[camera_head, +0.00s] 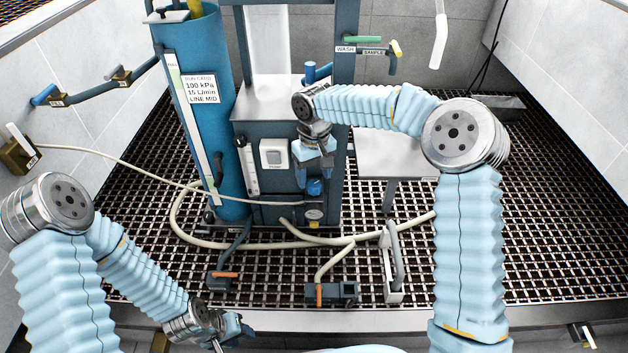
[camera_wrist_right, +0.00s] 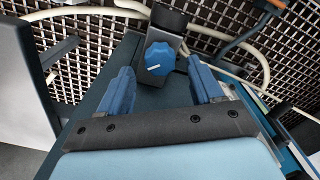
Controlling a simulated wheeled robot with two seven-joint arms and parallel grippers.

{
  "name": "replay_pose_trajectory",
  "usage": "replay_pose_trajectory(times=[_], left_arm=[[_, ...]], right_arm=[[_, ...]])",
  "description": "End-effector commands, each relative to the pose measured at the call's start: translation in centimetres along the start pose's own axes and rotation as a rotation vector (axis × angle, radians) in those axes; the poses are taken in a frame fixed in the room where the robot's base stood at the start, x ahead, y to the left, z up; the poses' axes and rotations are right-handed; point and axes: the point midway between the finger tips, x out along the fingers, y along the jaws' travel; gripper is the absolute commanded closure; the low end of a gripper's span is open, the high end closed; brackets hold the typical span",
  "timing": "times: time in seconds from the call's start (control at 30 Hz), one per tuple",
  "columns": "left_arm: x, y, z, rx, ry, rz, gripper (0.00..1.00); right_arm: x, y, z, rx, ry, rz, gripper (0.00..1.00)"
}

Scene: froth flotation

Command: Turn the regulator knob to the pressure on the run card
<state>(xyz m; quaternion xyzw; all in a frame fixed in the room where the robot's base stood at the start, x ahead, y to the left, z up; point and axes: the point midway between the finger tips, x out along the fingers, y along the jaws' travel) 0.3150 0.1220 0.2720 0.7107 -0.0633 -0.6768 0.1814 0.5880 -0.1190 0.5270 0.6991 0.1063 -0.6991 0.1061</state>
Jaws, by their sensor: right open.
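The run card (camera_head: 201,90) on the blue column reads 100 kPa, 15 L/min, LINE MID. The blue regulator knob (camera_head: 314,187) is low on the front of the cabinet, above a small round gauge (camera_head: 314,213) whose reading is too small to tell. My right gripper (camera_head: 314,158) is open and empty above the knob. In the right wrist view the knob (camera_wrist_right: 159,57) shows beyond and between the open fingers (camera_wrist_right: 161,72), apart from them; its white mark points left. My left gripper (camera_head: 228,328) is low at the front, its jaws unclear.
The blue column (camera_head: 205,45) stands left of the cabinet (camera_head: 268,130). A grey side table (camera_head: 395,155) is to the right. Pale hoses (camera_head: 260,243) cross the floor grating below the gauge. Valves with orange handles (camera_head: 333,293) sit near the front edge.

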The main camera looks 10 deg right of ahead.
Motion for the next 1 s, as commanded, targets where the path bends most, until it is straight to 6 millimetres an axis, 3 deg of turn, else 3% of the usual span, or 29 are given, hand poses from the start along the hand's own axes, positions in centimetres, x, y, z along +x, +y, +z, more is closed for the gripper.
replay_pose_trajectory(times=[0.2, 0.5, 0.87, 1.0], left_arm=[[0.1, -0.1, 0.0, -0.001, 0.001, -0.001, 0.61], [0.1, -0.1, 0.0, -0.001, 0.001, -0.001, 0.61], [0.1, -0.1, 0.0, -0.001, 0.001, -0.001, 0.61], [0.2, -0.1, 0.0, -0.001, 0.001, -0.001, 0.61]], right_arm=[[2.1, 0.0, 0.0, 0.000, -0.001, 0.000, 0.35], [2.3, 0.0, 0.0, 0.000, 0.000, 0.000, 0.35], [2.3, 0.0, 0.0, 0.000, 0.000, 0.000, 0.90], [2.3, 0.0, 0.0, 0.004, 0.000, 0.000, 0.91]])
